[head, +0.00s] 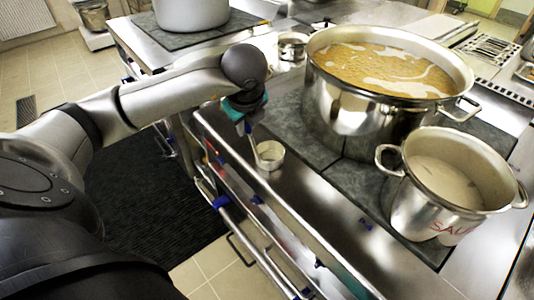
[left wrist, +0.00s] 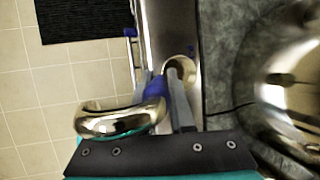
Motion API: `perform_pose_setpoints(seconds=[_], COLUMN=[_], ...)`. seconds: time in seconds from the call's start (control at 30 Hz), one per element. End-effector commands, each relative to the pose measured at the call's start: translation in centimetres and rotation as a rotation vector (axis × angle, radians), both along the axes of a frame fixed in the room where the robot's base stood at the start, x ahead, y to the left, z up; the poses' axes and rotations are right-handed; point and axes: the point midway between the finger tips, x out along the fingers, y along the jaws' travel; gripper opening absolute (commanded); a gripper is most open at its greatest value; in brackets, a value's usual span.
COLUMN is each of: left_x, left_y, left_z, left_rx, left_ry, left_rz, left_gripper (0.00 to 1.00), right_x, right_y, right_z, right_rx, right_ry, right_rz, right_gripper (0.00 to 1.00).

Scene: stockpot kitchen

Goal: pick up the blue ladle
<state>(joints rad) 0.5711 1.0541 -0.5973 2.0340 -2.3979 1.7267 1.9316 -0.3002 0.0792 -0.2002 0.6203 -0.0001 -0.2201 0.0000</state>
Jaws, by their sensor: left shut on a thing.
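The blue ladle shows in the left wrist view as a blue handle (left wrist: 155,91) with a curved, polished metal end (left wrist: 118,120) near the camera. A small round metal bowl (head: 270,155) lies just below my left gripper in the head view, at the counter's front edge. It also shows beyond the fingers in the left wrist view, and seems to be the ladle's bowl. My left gripper (head: 246,124) is shut on the handle and points down. Its fingers partly hide the handle and shaft. I cannot tell whether the bowl touches the counter. My right gripper is not in view.
A large pot of yellowish soup (head: 322,98) stands on the dark stove top, right of my left gripper. A smaller two-handled pot (head: 420,207) stands nearer on the right. A small metal pot (head: 292,46) stands behind. A rail (head: 240,222) runs along the counter front.

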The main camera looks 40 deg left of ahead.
Motion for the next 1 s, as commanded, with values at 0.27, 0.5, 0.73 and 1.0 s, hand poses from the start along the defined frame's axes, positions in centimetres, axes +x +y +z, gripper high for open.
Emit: perform_pose_setpoints(seconds=[0.27,0.5,0.73,1.0], left_x=[0.1,0.1,0.1,0.2], left_y=[0.0,0.0,0.0,0.0], left_z=[0.1,0.3,2.4,8.6], left_rx=[0.001,0.000,0.001,-0.001], left_ry=[-0.004,-0.005,-0.007,-0.012], left_rz=[0.001,0.001,0.001,0.001], left_gripper=[0.00,0.00,0.00,0.00], right_x=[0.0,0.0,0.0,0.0], right_y=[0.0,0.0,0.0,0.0], right_z=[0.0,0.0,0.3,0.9], right_rx=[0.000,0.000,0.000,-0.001], right_ry=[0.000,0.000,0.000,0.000], right_rz=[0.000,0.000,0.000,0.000], right_gripper=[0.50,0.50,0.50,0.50])
